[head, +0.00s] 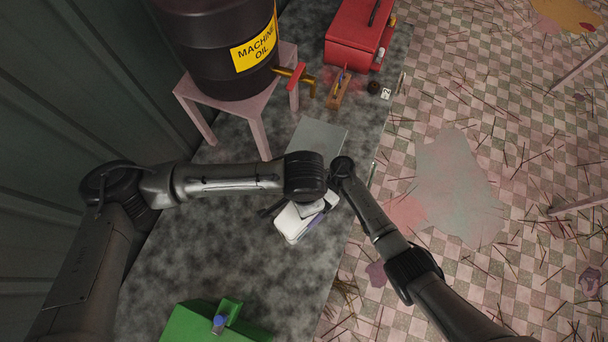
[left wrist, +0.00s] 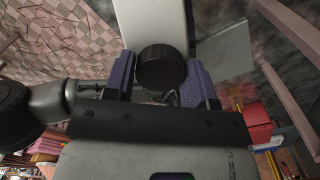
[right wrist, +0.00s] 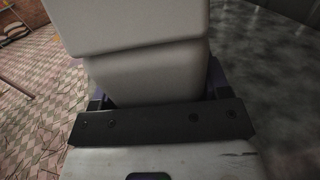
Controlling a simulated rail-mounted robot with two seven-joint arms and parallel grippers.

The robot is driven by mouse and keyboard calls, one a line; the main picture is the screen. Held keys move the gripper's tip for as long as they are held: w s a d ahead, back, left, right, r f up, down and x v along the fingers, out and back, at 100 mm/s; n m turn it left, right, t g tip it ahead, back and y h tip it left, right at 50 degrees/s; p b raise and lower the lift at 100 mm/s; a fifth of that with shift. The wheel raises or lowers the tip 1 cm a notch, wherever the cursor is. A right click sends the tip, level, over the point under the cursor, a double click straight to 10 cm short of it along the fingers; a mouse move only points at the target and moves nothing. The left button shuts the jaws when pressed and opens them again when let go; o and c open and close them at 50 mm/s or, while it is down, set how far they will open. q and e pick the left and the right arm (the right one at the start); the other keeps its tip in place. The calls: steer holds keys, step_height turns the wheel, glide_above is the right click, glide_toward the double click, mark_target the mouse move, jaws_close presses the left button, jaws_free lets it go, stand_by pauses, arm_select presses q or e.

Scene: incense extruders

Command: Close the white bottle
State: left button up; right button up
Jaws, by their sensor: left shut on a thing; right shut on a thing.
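The white bottle (head: 291,224) is held over the grey worktop in the middle of the head view, partly hidden by my arms. In the right wrist view its pale body (right wrist: 150,70) fills the space between the fingers of my right gripper (right wrist: 155,92), which is shut on it. In the left wrist view a round black cap (left wrist: 161,68) sits between the purple fingers of my left gripper (left wrist: 160,84), shut on it. The white bottle (left wrist: 152,22) appears right behind the cap. I cannot tell whether the cap touches the neck or is seated.
A black machine oil barrel (head: 218,45) with a tap stands on a pink stool (head: 190,98). A red toolbox (head: 352,38) is at the back. A flat grey sheet (head: 318,136) lies beyond my grippers. A green object (head: 195,326) is at the front.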

arm_select(q)
steer(key=shift+c, duration=0.2)
steer(key=o, duration=1.1)
step_height(320, 180, up, 12)
stand_by(0.3)
arm_select(e)
steer(key=o, duration=1.8)
